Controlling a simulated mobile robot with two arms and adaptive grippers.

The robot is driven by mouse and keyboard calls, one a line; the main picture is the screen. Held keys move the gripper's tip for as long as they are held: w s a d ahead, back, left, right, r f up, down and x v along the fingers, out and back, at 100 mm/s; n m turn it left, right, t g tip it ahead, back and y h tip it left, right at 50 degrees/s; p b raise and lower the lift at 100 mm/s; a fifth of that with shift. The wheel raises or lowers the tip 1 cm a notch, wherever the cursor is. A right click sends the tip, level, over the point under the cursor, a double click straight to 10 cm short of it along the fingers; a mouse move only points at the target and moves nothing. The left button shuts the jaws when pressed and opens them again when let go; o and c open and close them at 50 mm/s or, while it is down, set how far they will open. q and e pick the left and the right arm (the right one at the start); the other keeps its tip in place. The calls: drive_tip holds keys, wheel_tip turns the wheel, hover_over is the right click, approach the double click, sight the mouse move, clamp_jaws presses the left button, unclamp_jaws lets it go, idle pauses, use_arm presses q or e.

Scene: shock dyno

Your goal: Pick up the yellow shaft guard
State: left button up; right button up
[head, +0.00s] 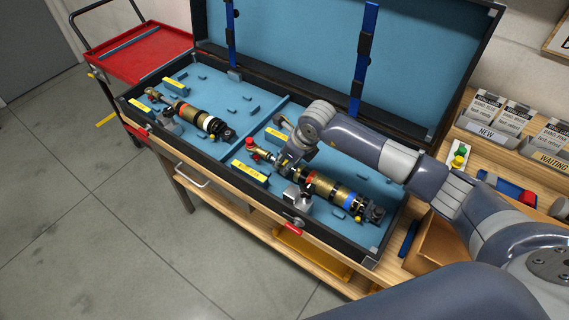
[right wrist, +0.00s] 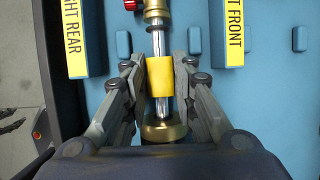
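The yellow shaft guard (right wrist: 160,77) is a short yellow sleeve around the bare silver shaft (right wrist: 157,42) of a shock absorber, just above a gold collar (right wrist: 163,131) in the right wrist view. My right gripper (right wrist: 160,72) has one finger on each side of the guard. Narrow gaps seem to show between fingers and guard, so it looks open. In the head view my right gripper (head: 285,160) is low over the shaft of the right-hand shock (head: 332,190), which lies in the blue-lined case. The guard is mostly hidden there. My left gripper is not in view.
The open case (head: 231,173) has its lid (head: 300,40) raised behind. Another shock (head: 198,117) lies in its left compartment. Blue blocks with yellow labels (head: 250,171) stand near the shaft. A red cart (head: 135,52) is left; card bins (head: 490,117) are right.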

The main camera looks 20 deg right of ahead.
drive_tip(key=shift+r, duration=0.1)
drive_tip(key=shift+c, duration=0.4)
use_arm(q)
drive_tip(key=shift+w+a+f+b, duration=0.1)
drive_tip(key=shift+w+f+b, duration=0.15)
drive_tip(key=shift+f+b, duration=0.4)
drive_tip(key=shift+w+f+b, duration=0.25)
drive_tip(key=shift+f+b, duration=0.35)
use_arm(e)
wheel_tip(320, 180, up, 10)
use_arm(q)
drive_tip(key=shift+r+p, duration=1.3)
use_arm(e)
drive_tip(key=shift+r, duration=2.4)
